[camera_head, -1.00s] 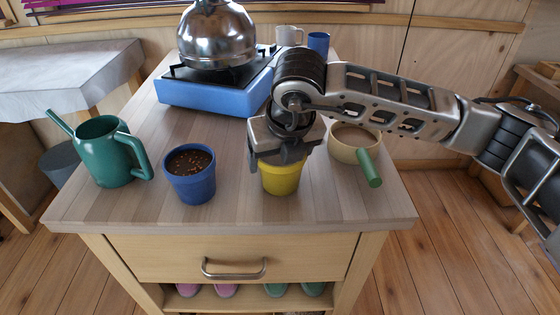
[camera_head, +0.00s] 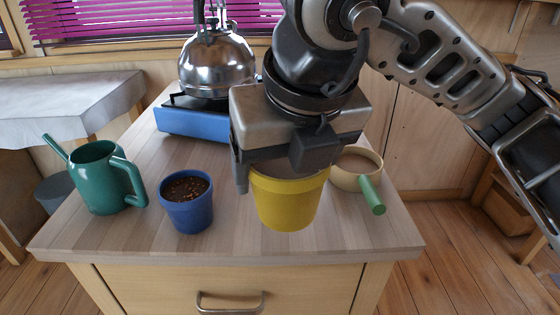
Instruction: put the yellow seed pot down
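The yellow seed pot (camera_head: 286,205) hangs upright from my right gripper (camera_head: 280,165) in the head view, above the front of the wooden tabletop. The gripper points down and is shut on the pot's upper part. One dark finger shows at the pot's left side, and another part of the gripper covers its rim at the right. The pot looks large and close to the camera. Its inside is mostly hidden by the gripper. My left gripper is not in view.
A blue pot (camera_head: 187,205) with dark soil stands to the left, beside a green watering can (camera_head: 98,178). A beige pan (camera_head: 350,180) with a green handle (camera_head: 372,195) is at the right. A kettle (camera_head: 216,65) sits on a blue stove (camera_head: 190,122) behind. Tabletop (camera_head: 130,232) shows bare in front.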

